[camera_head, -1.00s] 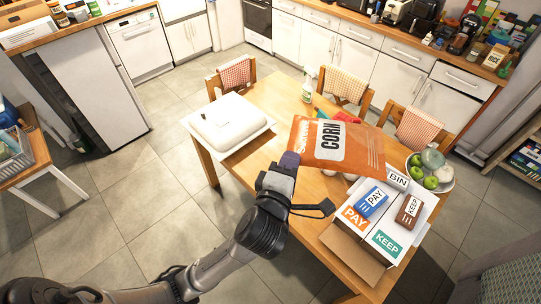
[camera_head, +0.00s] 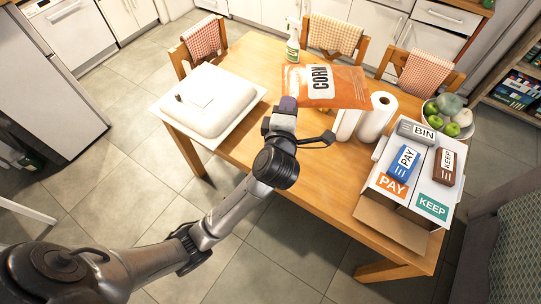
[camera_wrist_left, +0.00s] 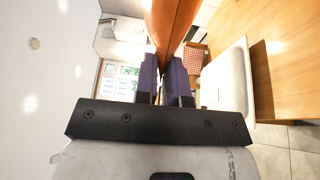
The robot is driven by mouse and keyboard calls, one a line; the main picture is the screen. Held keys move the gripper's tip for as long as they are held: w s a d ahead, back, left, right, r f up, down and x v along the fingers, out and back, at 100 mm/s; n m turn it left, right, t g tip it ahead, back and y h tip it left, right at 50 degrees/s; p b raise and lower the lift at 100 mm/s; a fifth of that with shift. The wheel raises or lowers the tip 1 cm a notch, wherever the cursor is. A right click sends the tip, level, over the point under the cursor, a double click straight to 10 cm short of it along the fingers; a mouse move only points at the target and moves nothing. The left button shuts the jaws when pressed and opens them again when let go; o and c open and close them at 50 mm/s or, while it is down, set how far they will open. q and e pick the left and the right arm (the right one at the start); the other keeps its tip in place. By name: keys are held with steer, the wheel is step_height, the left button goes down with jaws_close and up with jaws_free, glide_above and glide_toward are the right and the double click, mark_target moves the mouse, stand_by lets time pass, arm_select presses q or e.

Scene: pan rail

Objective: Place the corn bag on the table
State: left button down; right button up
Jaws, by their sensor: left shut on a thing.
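The corn bag (camera_head: 337,86) is orange with a white CORN label. My left gripper (camera_head: 287,103) is shut on its left edge in the head view. The bag shows over the far part of the wooden table (camera_head: 262,67); I cannot tell whether it touches the table. In the left wrist view, the purple fingers (camera_wrist_left: 162,82) pinch the orange bag (camera_wrist_left: 170,25), which runs up out of the picture. My right gripper is not in view.
Paper rolls (camera_head: 377,118) stand just right of the gripper. A box (camera_head: 430,190) with PAY, KEEP and BIN blocks and a fruit bowl (camera_head: 448,118) are at the right. A spray bottle (camera_head: 292,44) stands behind the bag.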

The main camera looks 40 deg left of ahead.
arm_select(q)
steer(key=w+a+f+n+g+y+b, duration=0.1)
steer(key=w+a+f+b, duration=0.2)
steer(key=f+b, duration=0.6)
steer(key=w+a+f+n+g+y+b, duration=0.1)
steer(key=w+a+f+b, duration=0.15)
steer(key=f+b, duration=0.7)
steer(key=w+a+f+n+y+b, duration=0.1)
steer(key=w+a+f+b, duration=0.15)
steer(key=f+b, duration=0.65)
steer(key=s+a+f, duration=0.2)
steer(key=f, duration=0.1)
steer(key=s+a+f, duration=0.3)
steer(key=f, duration=0.1)
steer(key=s+a+f, duration=0.2)
steer(key=f, duration=0.1)
steer(key=shift+s+a+f, duration=0.15)
steer(key=shift+a+f, duration=0.1)
steer(key=shift+a, duration=0.15)
steer(key=shift+f+b, duration=1.25)
steer(key=shift+f, duration=0.85)
steer(key=shift+r, duration=0.1)
steer(key=shift+f, duration=0.6)
steer(key=c, duration=1.3)
jaws_free()
steer(key=shift+o, duration=0.5)
